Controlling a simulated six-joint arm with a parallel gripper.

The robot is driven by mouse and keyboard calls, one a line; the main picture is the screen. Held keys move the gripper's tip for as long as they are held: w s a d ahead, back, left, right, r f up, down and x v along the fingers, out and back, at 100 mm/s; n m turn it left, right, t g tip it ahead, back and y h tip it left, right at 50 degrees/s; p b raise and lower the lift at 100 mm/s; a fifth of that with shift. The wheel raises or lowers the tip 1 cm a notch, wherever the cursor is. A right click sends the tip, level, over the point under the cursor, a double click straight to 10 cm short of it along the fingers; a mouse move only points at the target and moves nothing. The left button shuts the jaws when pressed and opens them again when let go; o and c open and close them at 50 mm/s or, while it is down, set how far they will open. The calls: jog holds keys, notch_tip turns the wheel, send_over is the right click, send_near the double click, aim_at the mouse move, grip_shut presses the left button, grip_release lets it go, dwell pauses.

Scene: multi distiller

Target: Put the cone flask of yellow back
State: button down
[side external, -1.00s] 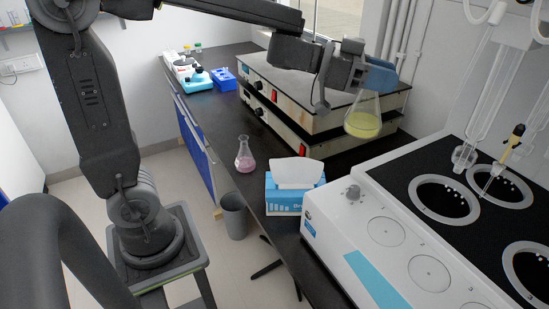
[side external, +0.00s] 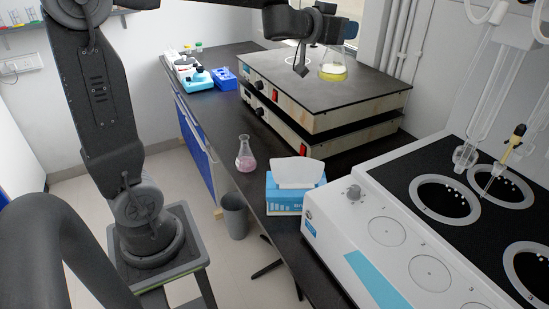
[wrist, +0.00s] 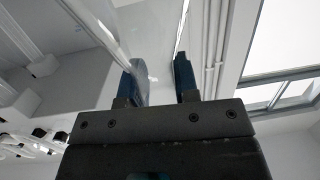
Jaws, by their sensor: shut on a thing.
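The cone flask with yellow liquid (side external: 333,71) is upright at the top of the stacked black-topped apparatus (side external: 300,88), towards its back right. I cannot tell whether its base touches the top plate or is just above it. My gripper (side external: 346,34) is shut on the flask's neck, with blue fingers partly covering it. In the wrist view, the clear glass of the flask (wrist: 150,40) shows blurred at the two fingers (wrist: 158,82); its liquid is not visible there.
A cone flask with pink liquid (side external: 245,157) stands on the dark bench, near a tissue box (side external: 293,188). A white heating unit with round wells (side external: 400,240) and glassware fills the right. Blue and white items (side external: 197,77) lie at the back left. The top plate's front is clear.

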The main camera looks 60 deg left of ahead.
jog(key=s+a+f+n+g+y, duration=0.25)
jog(key=a+n+y, duration=0.2)
jog(key=a, duration=0.55)
jog(key=s+a+f+n+g+y, duration=0.15)
jog(key=s+a+n+y, duration=0.35)
jog(key=a, duration=0.6)
notch_tip(320, 180, down, 31)
jog(key=w+m, duration=0.1)
jog(key=w, duration=0.1)
jog(key=shift+d+g, duration=0.2)
jog(key=shift+g, duration=0.2)
jog(key=shift+w+m+y, duration=0.1)
jog(key=shift+m+y, duration=0.15)
jog(key=c, duration=0.9)
grip_release()
jog(key=shift+f, duration=0.1)
jog(key=shift+o, duration=0.2)
